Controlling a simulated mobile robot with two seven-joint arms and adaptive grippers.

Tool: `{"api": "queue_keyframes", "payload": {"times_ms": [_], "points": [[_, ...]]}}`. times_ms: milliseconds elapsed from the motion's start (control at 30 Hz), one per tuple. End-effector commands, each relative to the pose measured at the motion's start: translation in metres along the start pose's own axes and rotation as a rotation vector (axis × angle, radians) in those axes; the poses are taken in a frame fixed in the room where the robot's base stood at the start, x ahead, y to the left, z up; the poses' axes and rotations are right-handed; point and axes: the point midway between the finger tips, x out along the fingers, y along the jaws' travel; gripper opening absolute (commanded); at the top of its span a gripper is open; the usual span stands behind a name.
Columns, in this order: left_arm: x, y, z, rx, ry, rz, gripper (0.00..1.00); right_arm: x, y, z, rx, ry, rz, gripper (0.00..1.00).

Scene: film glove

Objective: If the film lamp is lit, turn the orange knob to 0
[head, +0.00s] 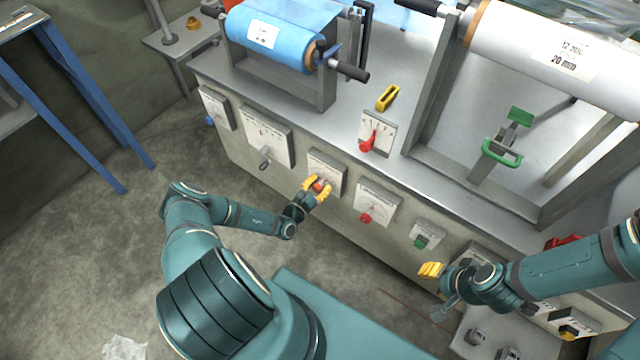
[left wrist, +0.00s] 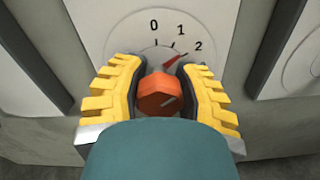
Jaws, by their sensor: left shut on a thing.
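The orange knob (left wrist: 157,94) sits on a round white dial (left wrist: 125,42) marked 0, 1 and 2. Its red pointer leans up and right, toward the 2. My left gripper (left wrist: 158,100) has its yellow fingers on both sides of the knob, shut on it. In the head view my left gripper (head: 318,188) is at the knob's panel (head: 326,167) on the machine's front. My right gripper (head: 432,270) hangs in front of the machine at the right; its finger gap cannot be made out. I cannot make out which part is the film lamp, or whether it is lit.
The machine front carries other panels: a red knob (head: 366,218), a grey lever (head: 264,160), a green switch (head: 421,242) and a blue knob (head: 210,121). Another red knob (head: 367,145) is on top. Film rolls (head: 270,38) stand above. A blue-legged table (head: 88,90) is at left.

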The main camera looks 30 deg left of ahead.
Motion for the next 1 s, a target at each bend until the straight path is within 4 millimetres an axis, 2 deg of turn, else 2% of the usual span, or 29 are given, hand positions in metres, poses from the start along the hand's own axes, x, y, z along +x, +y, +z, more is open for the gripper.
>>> {"api": "queue_keyframes", "payload": {"times_ms": [700, 1000], "points": [[-0.0022, 0.0007, -0.0018, -0.638, 0.003, 0.0, 0.0, -0.0004, -0.0001, 0.0002, 0.0, -0.001, 0.0, 0.41], [-0.0024, 0.001, -0.0023, -0.838, 0.004, 0.001, 0.0, 0.0002, 0.0001, 0.0, 0.0, 0.0, 0.0, 0.41]]}}
